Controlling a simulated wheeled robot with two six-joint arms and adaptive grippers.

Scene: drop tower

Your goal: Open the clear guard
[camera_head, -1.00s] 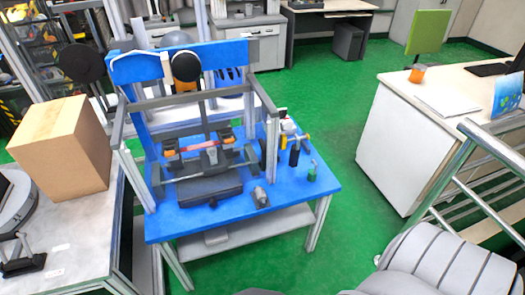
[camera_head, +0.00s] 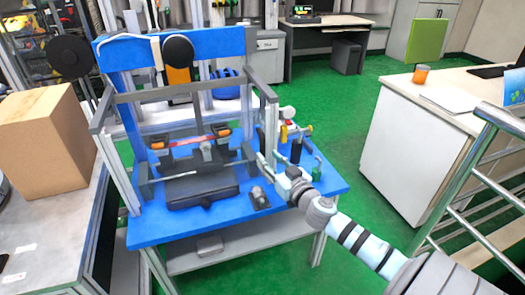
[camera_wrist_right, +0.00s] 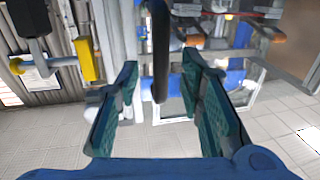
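The guard's grey frame (camera_head: 185,90) stands around the machine on the blue table. Its clear panel is hard to make out, and I cannot tell how far it is open. My right gripper (camera_head: 268,163) is at the right side of that frame, above the blue tabletop. In the right wrist view its two green-padded fingers (camera_wrist_right: 160,95) are spread wide. A dark upright bar (camera_wrist_right: 160,50), which looks like a handle, stands between them with a visible gap on each side. My left gripper is not in view.
A small grey part (camera_head: 259,197) and several small tools, one a black-handled one (camera_head: 296,151), are close around my right gripper on the blue table (camera_head: 225,211). A cardboard box (camera_head: 45,140) is at the left. A metal rail (camera_head: 455,170) is at the right.

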